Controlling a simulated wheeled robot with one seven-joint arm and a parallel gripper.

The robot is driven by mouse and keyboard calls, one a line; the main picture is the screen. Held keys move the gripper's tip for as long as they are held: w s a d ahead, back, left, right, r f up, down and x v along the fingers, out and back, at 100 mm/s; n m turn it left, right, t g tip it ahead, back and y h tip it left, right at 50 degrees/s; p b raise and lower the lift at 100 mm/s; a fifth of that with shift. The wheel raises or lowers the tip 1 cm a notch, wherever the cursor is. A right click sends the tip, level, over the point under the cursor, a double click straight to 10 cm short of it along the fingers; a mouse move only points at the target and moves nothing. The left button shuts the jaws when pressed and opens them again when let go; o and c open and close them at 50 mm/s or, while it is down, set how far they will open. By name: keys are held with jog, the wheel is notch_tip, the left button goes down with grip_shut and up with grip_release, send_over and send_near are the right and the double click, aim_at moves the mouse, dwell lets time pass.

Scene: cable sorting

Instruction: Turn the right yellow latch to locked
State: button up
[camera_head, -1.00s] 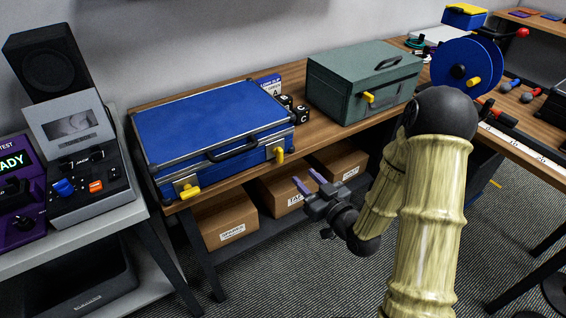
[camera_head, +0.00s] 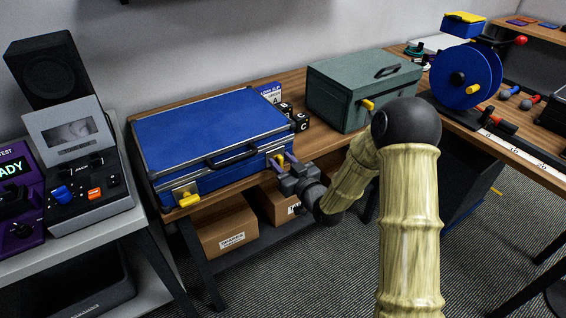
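The blue case (camera_head: 210,130) lies closed on the wooden bench, with a dark handle on its front. Its right yellow latch (camera_head: 280,160) is at the front right corner, partly hidden by my gripper. Earlier its yellow lever stood upright; its present angle is hard to read. The left yellow latch (camera_head: 188,198) is on the front left, its lever lying roughly sideways.
A green toolbox (camera_head: 350,90) with a yellow latch stands right of the case. Small black dice-like blocks (camera_head: 293,116) sit between them. Cardboard boxes (camera_head: 226,225) fill the shelf below. A grey table with a control panel (camera_head: 90,185) stands at left.

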jog(key=shift+c, duration=0.5)
grip_shut()
